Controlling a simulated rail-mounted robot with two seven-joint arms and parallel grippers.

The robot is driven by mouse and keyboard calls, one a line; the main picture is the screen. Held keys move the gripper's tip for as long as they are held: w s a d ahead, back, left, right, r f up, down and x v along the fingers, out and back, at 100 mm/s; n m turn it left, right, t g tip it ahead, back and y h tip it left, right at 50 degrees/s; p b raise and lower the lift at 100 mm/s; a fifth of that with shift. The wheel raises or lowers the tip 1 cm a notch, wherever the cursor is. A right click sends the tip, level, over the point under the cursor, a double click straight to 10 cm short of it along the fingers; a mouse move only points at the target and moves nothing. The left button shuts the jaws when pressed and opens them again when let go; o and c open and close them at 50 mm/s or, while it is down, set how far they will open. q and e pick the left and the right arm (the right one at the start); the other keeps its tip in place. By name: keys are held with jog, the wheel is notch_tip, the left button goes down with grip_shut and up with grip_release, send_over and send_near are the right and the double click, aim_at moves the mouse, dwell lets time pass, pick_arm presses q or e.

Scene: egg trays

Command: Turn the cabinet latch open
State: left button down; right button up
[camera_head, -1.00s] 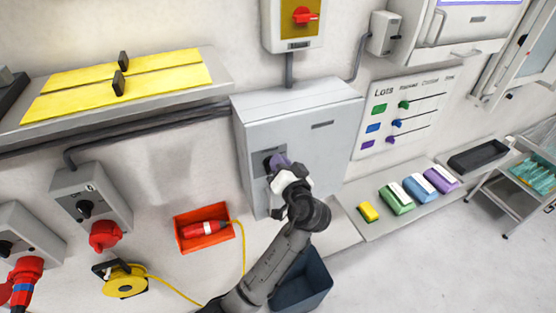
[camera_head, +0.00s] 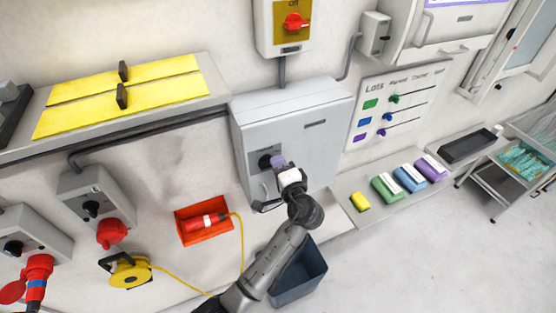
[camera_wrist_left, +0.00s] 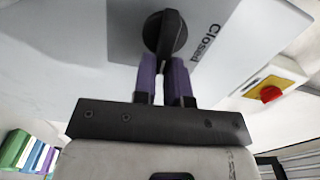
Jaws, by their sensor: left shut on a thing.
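The grey cabinet (camera_head: 305,140) is fixed to the wall in the middle of the head view, with its door closed. Its black latch knob (camera_head: 265,161) is on the left part of the door front. In the left wrist view the black latch (camera_wrist_left: 165,34) stands on a dark plate beside the printed word "Closed". My left gripper (camera_head: 279,163) is at the latch. Its two purple fingers (camera_wrist_left: 163,80) are shut on the latch's near end, one on each side. The fingertips partly hide the latch in the head view. My right gripper is not in view.
A red switch on a yellow plate (camera_head: 293,22) is above the cabinet. An orange bin (camera_head: 190,236) with a red plug is at lower left, and a dark bin (camera_head: 308,275) stands below my arm. A shelf with coloured boxes (camera_head: 388,190) is at right.

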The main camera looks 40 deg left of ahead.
pick_arm(q)
jog(key=shift+m, duration=0.5)
jog(key=shift+f+p, duration=0.15)
jog(key=shift+p, duration=0.15)
jog(key=c, duration=1.2)
grip_release()
jog(key=shift+o, duration=0.2)
jog(key=b+v, duration=0.3)
jog(key=v, duration=0.4)
jog(key=shift+d, duration=0.25)
